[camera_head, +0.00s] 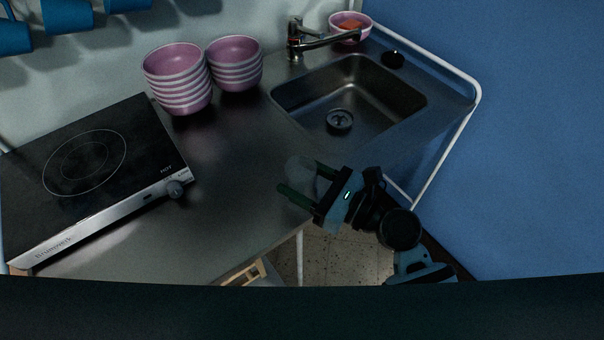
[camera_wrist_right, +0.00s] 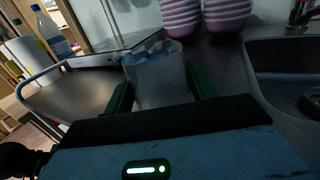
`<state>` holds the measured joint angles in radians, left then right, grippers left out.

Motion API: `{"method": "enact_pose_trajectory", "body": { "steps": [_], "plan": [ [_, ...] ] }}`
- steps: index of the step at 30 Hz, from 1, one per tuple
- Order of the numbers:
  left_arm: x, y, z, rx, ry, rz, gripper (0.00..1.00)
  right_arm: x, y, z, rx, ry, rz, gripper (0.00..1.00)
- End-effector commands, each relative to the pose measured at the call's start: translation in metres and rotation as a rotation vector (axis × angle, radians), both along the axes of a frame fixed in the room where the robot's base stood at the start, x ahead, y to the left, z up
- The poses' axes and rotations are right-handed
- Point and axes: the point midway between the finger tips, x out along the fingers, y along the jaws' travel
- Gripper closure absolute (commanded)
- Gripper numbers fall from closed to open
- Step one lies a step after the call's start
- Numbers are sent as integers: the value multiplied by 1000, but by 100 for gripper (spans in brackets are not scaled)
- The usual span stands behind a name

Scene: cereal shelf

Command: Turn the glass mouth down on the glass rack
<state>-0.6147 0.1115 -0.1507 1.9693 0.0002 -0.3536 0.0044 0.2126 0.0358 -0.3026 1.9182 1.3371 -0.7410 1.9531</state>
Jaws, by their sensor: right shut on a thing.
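A clear glass (camera_head: 299,168) is between the green fingers of my right gripper (camera_head: 297,180), over the counter's front edge in the head view. In the right wrist view the glass (camera_wrist_right: 157,80) stands out faintly between the two fingers (camera_wrist_right: 162,92), which are shut on it. Its see-through walls make it hard to tell which end is its mouth. I cannot make out a glass rack in either view. My left gripper is not in view.
The sink (camera_head: 385,92) with its tap (camera_head: 318,42) lies behind the right gripper. Stacked pink bowls (camera_head: 178,80) (camera_head: 234,65) stand at the back. A black hob (camera_head: 95,160) is at left. The counter (camera_head: 232,165) between hob and sink is clear. A bottle (camera_wrist_right: 50,32) shows in the wrist view.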

Motion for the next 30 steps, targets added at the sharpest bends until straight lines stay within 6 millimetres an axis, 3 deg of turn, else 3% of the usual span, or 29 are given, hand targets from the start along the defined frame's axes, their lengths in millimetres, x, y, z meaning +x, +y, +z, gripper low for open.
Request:
{"method": "enact_pose_trajectory", "body": {
  "steps": [6,7,12,24,30],
  "plan": [
    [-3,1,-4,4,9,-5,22,0,0,-5,0,0,0,65],
    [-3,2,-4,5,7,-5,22,0,0,-4,0,-1,0,39],
    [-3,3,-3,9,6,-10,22,0,0,-4,0,-1,0,18],
    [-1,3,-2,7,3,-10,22,-1,-2,-5,-2,1,-1,18],
    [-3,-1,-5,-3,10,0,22,-19,-30,-9,-5,4,-1,18]
  ]
}}
